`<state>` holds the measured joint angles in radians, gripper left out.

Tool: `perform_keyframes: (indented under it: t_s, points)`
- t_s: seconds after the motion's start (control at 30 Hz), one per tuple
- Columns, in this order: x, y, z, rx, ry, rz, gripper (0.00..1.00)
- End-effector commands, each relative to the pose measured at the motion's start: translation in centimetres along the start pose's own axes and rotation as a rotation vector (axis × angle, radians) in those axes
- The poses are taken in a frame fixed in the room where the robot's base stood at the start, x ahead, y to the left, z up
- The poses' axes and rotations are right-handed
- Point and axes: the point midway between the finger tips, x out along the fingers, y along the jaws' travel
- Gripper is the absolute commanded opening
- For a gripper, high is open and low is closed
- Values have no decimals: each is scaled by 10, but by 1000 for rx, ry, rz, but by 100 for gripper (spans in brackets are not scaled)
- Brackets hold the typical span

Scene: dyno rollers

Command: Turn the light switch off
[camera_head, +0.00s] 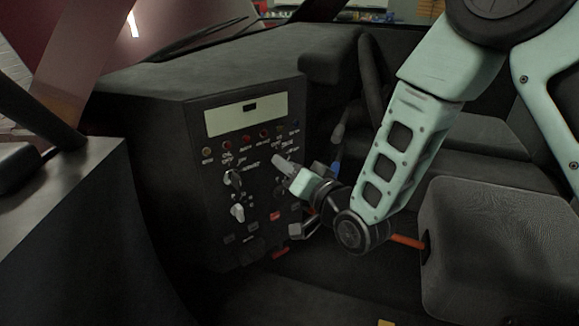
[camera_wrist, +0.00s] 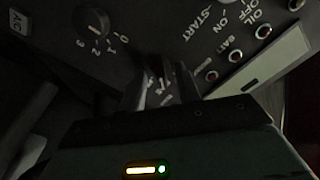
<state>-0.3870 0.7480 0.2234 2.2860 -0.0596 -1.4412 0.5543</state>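The dark control panel (camera_head: 225,175) stands in the middle of the head view, with knobs, small lights and printed labels. My gripper (camera_head: 280,160) is at the panel's right half, just below the row of small lights. In the wrist view my gripper (camera_wrist: 160,83) has its two fingers apart, with panel and blurred pale lettering showing between them. A small dark, reddish switch-like part (camera_wrist: 155,70) lies by the fingertips. I cannot read its label or tell its position, nor whether the fingers touch it. I cannot make out which control is the light switch.
Two pale knobs (camera_head: 235,195) are left of my gripper. A numbered rotary knob (camera_wrist: 95,22) is close by in the wrist view. A pale display (camera_head: 246,114) tops the panel. A dark seat (camera_head: 490,250) is at the right, and a lever (camera_head: 337,150) stands behind my gripper.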

Motion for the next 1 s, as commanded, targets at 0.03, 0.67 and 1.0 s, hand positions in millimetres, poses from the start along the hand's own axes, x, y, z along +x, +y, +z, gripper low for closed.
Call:
perform_keyframes:
  t_s: [0.03,0.67,1.0]
  points:
    - [0,0,0,0,0,0,33]
    - [0,1,0,-27,1,0,0]
    - [0,2,2,-228,4,-1,0]
